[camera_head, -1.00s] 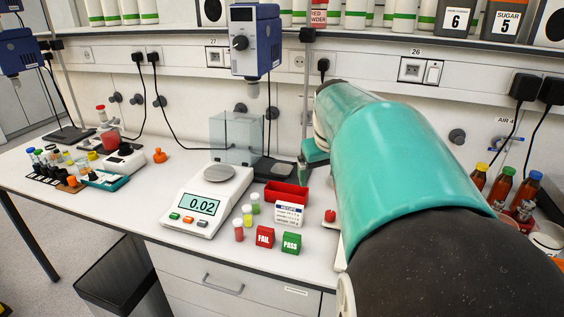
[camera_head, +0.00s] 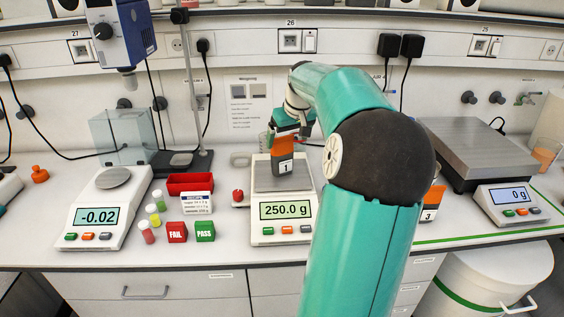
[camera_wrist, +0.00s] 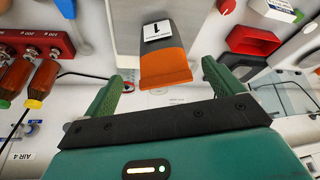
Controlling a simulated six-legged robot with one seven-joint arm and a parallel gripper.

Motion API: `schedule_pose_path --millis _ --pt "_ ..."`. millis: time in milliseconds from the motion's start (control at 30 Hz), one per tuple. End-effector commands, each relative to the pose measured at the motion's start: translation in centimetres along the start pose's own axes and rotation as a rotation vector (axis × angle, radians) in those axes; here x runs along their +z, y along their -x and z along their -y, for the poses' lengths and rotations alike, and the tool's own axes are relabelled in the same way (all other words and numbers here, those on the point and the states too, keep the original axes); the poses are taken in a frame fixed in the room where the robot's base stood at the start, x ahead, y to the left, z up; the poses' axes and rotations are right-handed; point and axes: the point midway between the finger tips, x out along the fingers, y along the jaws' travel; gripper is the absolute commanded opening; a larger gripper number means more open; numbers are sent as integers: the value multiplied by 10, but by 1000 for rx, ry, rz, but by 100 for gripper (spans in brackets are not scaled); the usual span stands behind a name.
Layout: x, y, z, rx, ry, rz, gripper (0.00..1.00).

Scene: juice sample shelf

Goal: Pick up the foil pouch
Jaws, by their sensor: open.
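The foil pouch (camera_head: 286,150), orange above and grey below with a label "1", stands on the pan of the middle scale (camera_head: 284,208), which reads 250.0 g. My gripper (camera_head: 287,124) is right above the pouch and hides its top. In the wrist view, my open green fingers lie on either side of the pouch (camera_wrist: 165,67), with visible gaps. The fingers do not appear to grip it.
Another scale (camera_head: 100,215) reading -0.02 stands left, near the red FAIL (camera_head: 177,232) and green PASS (camera_head: 205,231) blocks. A red tray (camera_head: 190,183) is behind them. A larger scale (camera_head: 500,185) stands right. A red rack with bottles (camera_wrist: 30,40) shows in the wrist view.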

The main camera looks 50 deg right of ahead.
Motion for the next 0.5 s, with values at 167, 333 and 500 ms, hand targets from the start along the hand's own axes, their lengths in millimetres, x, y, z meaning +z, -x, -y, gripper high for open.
schedule_pose_path --millis 167,333,500 --pt "0 -26 1 -1 1 0 93" --pt "1 -38 1 -1 1 1 93" --pt "3 -64 3 -3 1 2 93"
